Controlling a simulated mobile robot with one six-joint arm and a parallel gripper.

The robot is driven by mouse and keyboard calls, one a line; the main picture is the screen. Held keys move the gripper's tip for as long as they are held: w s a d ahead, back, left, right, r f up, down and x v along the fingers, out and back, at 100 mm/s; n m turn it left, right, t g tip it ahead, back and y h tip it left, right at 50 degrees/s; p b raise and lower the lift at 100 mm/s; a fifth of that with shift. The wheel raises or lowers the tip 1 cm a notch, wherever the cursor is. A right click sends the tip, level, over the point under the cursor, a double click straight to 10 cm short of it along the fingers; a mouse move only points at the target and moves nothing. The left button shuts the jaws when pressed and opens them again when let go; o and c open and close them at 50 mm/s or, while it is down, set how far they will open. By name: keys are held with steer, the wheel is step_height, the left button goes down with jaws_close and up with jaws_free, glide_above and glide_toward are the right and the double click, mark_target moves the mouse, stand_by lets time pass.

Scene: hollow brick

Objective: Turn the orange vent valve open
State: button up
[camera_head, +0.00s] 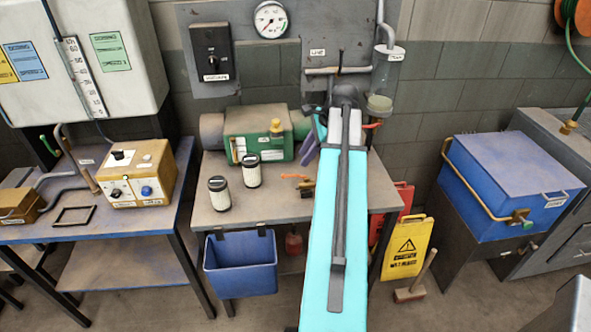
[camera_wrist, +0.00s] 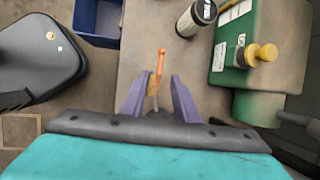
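A small orange piece (camera_head: 373,124) shows beside my arm below the glass flask; it may be the vent valve, but its shape is mostly hidden. A second orange thing (camera_head: 290,177) lies on the middle bench, and in the wrist view it is a slim orange part (camera_wrist: 161,58) with a tan section. My gripper (camera_head: 303,172) has purple fingers and is at the bench, just right of this orange thing. In the wrist view my gripper (camera_wrist: 158,88) is open, with its fingers on either side of the tan section. I see no contact.
A green pump box (camera_head: 258,135) with a yellow knob (camera_head: 302,124) stands behind my gripper. Two dark-lidded jars (camera_head: 220,194) (camera_head: 252,170) stand to the left. A blue bin (camera_head: 240,265) hangs at the bench front.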

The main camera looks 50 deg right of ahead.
mark_target(296, 176)
steer(key=p+x, duration=0.2)
steer(key=x, duration=0.7)
steer(key=shift+f, duration=0.25)
steer(key=shift+w+a, duration=0.1)
steer(key=shift+c, duration=0.4)
jaws_close()
steer(key=shift+d, duration=0.3)
steer(key=shift+a, duration=0.1)
